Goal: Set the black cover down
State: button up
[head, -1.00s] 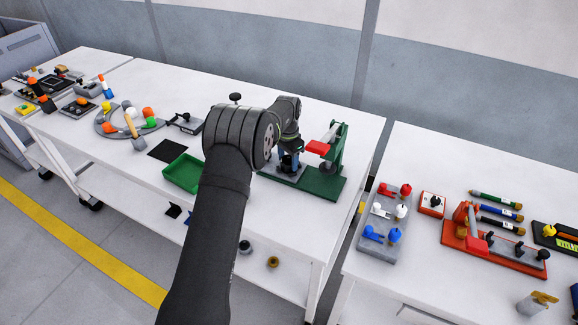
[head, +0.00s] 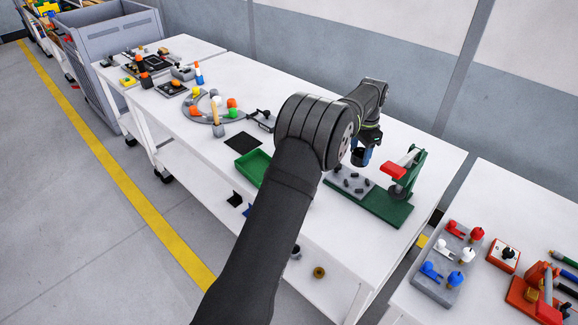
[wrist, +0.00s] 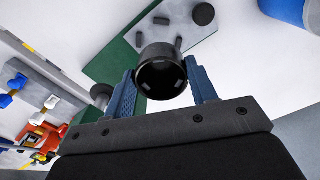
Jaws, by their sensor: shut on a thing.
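The black cover (wrist: 160,78) is a round, hollow black cup, held between the two blue fingers of my gripper (wrist: 163,72) in the wrist view. Its open end faces the camera. In the head view my gripper (head: 361,156) hangs above the back of the grey plate (head: 340,181), clear of it. The cover cannot be made out clearly there. The plate carries several small dark grey pieces and lies on the green base (head: 385,208), beside the green press with its red handle (head: 394,172). In the wrist view the green base (wrist: 112,65) is below the cover.
A green tray (head: 243,176) and a flat black square (head: 243,141) lie left of the base, partly near my arm. A grey ring with coloured pieces (head: 200,116) is farther left. White table surface behind the base is free. A second table with coloured parts (head: 447,262) stands right.

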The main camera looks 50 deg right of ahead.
jog(key=w+a+m, duration=0.1)
jog(key=w+a, duration=1.4)
jog(key=w, duration=0.1)
send_near(262, 164)
jog(key=s+a, duration=0.2)
jog(key=s, duration=0.1)
jog(key=s+a, duration=0.1)
jog(key=s, duration=0.1)
jog(key=shift+a+f, duration=0.25)
jog(key=shift+a, duration=0.1)
jog(key=shift+w+f, duration=0.25)
jog(key=shift+f, duration=0.05)
notch_tip(262, 164, down, 4)
jog(key=shift+r, duration=0.1)
jog(key=o, duration=0.8)
